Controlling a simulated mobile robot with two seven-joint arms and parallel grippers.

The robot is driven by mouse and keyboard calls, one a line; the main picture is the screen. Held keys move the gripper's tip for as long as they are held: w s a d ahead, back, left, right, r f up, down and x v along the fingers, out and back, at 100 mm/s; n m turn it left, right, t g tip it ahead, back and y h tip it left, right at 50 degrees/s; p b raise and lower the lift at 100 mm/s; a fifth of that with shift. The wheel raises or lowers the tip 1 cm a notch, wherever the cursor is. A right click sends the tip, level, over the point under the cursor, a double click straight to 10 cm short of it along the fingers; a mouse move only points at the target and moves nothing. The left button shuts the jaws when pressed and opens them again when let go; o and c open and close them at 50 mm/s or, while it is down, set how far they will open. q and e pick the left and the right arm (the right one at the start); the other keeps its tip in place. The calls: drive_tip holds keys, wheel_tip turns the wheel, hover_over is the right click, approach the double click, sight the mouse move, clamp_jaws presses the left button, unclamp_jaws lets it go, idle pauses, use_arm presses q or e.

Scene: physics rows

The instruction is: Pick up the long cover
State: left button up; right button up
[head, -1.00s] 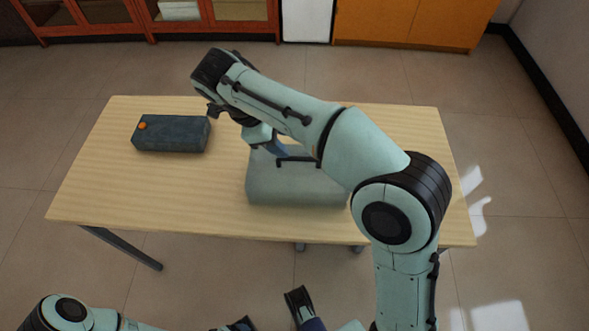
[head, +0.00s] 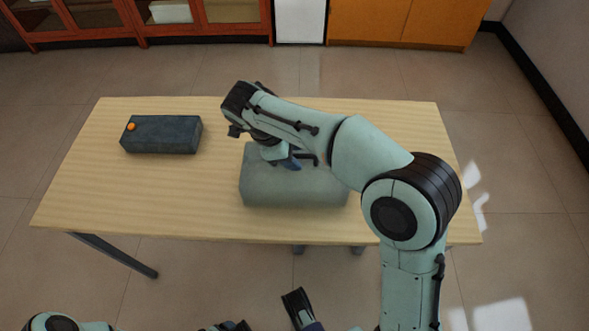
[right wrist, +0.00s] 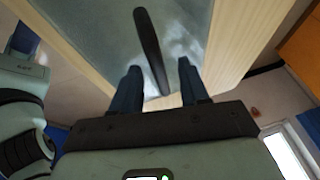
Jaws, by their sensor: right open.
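The long cover appears to be the grey-green block-like piece (head: 290,190) on the table, with a dark bar handle (head: 308,157) on top, partly hidden by my right arm. My right gripper (head: 292,164) is over its top, pointing down. In the right wrist view, my right gripper (right wrist: 160,82) is open, its two blue fingers apart. The dark handle (right wrist: 150,45) shows between and beyond the fingers, not gripped; whether it is at fingertip depth I cannot tell. Dark parts at the bottom edge of the head view may be my left gripper (head: 265,314), cut off.
A dark box (head: 165,137) with an orange knob (head: 131,127) lies at the left back of the wooden table (head: 120,195). The table is clear between this box and the cover. Cabinets (head: 400,22) stand along the far wall.

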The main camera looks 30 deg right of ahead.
clamp_jaws()
drive_tip(key=shift+r, duration=0.1)
